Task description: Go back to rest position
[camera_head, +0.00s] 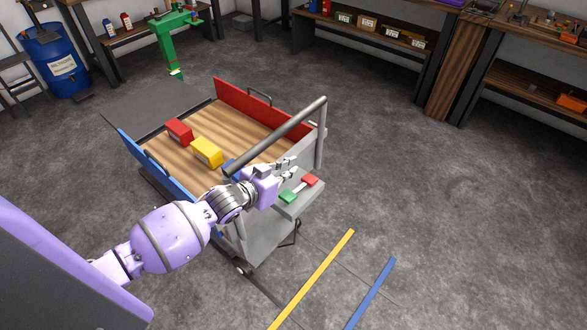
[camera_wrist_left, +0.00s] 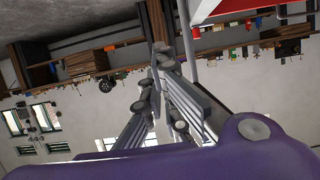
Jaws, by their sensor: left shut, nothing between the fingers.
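My left arm reaches in from the left in the head view. My left gripper (camera_head: 290,168) is at the near right end of the cart (camera_head: 268,238), close to the grey push handle (camera_head: 290,128). Its fingers are shut and empty. The fingers (camera_wrist_left: 165,70) also show in the left wrist view, with the room appearing upside down behind them. A small panel beside the gripper carries a green button (camera_head: 287,196) and a red button (camera_head: 310,180); I cannot tell whether the gripper touches it. My right gripper is not in view.
The cart holds a red box (camera_head: 179,132), a yellow box (camera_head: 207,152) and a partly hidden blue one (camera_head: 231,167). A green stand (camera_head: 175,40) and a blue barrel (camera_head: 55,60) are behind. Shelves line the back. The floor to the right is clear, with yellow (camera_head: 315,275) and blue (camera_head: 372,290) stripes.

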